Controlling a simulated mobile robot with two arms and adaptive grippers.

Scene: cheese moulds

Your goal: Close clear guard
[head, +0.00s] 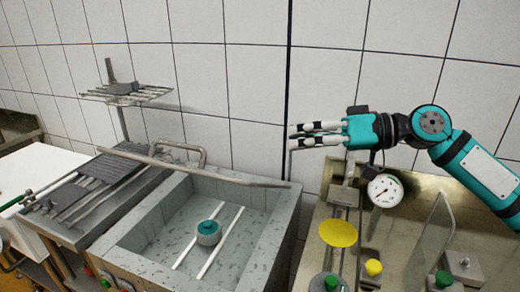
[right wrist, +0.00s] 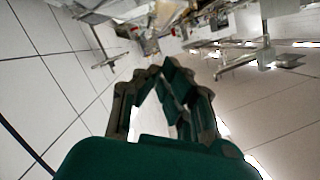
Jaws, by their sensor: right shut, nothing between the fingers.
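A clear guard (head: 436,234), a see-through panel with a pale edge, stands tilted upright on the metal machine at the right of the head view. My right gripper (head: 294,136) is in front of the tiled wall, left of and above the guard and well apart from it. Its fingers point left, are shut and hold nothing. In the right wrist view the fingers (right wrist: 165,68) meet at their tips. The guard cannot be made out in that view. My left gripper is not in view.
A pressure gauge (head: 384,190) and a yellow disc (head: 338,233) sit on the machine below my right arm, with green and yellow knobs (head: 373,268) in front.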

